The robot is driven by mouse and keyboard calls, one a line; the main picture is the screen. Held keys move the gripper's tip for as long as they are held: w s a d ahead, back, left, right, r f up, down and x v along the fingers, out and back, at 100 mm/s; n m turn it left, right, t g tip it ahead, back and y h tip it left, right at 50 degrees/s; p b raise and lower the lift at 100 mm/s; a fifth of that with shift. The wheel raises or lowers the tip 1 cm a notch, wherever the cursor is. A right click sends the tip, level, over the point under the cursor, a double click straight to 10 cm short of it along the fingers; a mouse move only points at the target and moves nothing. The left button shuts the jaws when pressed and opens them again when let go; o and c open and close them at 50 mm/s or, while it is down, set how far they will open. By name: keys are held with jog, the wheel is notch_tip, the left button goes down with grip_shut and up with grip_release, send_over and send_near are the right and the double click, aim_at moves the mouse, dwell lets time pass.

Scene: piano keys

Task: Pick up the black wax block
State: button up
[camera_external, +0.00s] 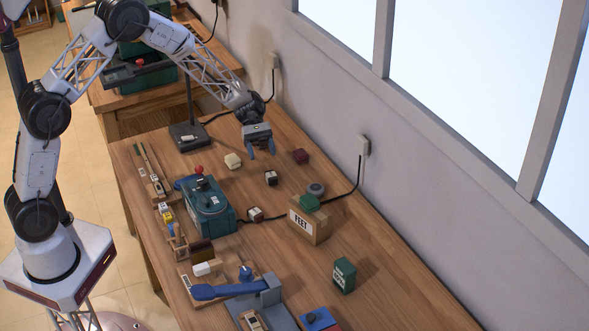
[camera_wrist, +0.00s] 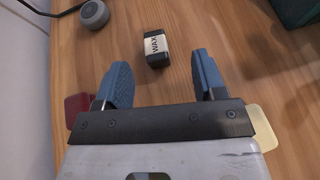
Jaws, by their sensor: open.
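The black wax block (camera_external: 271,178) lies on the wooden table below my gripper and a little toward the front. In the wrist view the black wax block (camera_wrist: 157,47) has a white label reading WAX and lies ahead of the fingertips, between their lines, touching neither. My gripper (camera_external: 262,150) is above the table, with its two blue fingers apart. In the wrist view my gripper (camera_wrist: 160,70) is open, with nothing between the fingers.
A dark red block (camera_external: 300,156) and a cream block (camera_external: 233,160) lie on either side of my gripper. A grey round knob (camera_external: 316,189), a box marked FEET (camera_external: 308,224) and a green machine (camera_external: 208,207) stand nearby. A black cable crosses the table by the wall.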

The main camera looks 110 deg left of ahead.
aim_at(269, 172)
jog(key=a+f, duration=0.1)
jog(key=s+a+n, duration=0.1)
jog(key=shift+a+f+t, duration=0.3)
jog(key=shift+f+t, duration=0.1)
jog(key=shift+w+d, duration=0.15)
jog(key=shift+x, duration=1.2)
jog(key=shift+d+f, duration=0.1)
jog(key=shift+x, duration=2.45)
jog(key=shift+f, duration=0.15)
